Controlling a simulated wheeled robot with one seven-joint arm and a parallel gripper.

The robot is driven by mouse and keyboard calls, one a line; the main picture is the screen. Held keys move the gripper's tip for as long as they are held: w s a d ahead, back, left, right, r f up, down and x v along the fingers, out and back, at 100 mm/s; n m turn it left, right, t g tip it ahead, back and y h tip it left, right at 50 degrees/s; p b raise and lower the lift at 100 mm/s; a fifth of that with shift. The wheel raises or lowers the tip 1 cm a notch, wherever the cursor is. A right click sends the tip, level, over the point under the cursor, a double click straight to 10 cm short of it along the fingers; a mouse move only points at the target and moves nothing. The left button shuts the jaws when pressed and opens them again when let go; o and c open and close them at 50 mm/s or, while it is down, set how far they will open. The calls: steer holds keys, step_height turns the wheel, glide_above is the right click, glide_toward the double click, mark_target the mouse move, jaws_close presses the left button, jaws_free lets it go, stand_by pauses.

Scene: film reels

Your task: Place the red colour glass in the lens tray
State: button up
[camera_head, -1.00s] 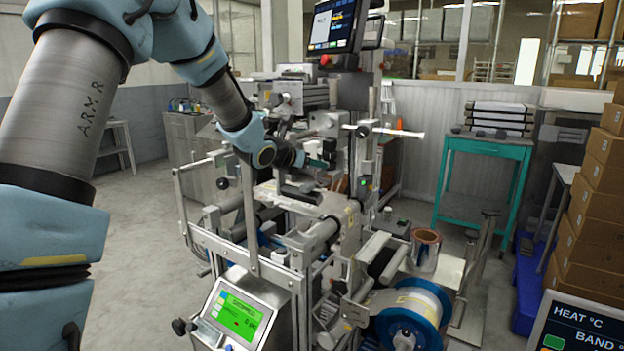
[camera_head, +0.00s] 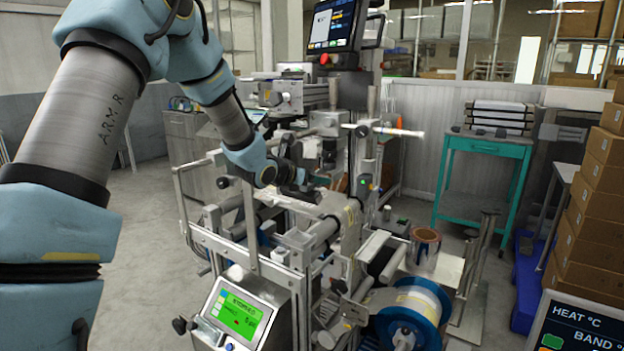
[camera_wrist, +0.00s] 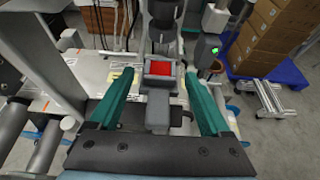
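The red colour glass (camera_wrist: 164,71) shows in the wrist view as a small red square in a grey block-like frame, with a grey stem below it. My gripper (camera_wrist: 158,66) has its two teal fingers spread wide, one on each side of the red glass, with a visible gap to both. It holds nothing. In the head view my gripper (camera_head: 300,192) is over the middle of the machine, and the glass cannot be made out there. I cannot identify the lens tray in either view.
The machine's metal frame and rollers (camera_head: 320,232) crowd the space around my gripper. A dark cylinder (camera_head: 329,150) hangs close by. A blue-flanged reel (camera_head: 412,310) is at the front. Stacked cardboard boxes (camera_head: 600,190) and a teal table (camera_head: 485,148) stand to the right.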

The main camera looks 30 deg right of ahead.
steer(key=shift+r, duration=0.1)
steer(key=b+v, duration=0.2)
steer(key=v, duration=0.5)
steer(key=shift+a, duration=0.25)
steer(key=shift+s, duration=0.15)
stand_by(0.3)
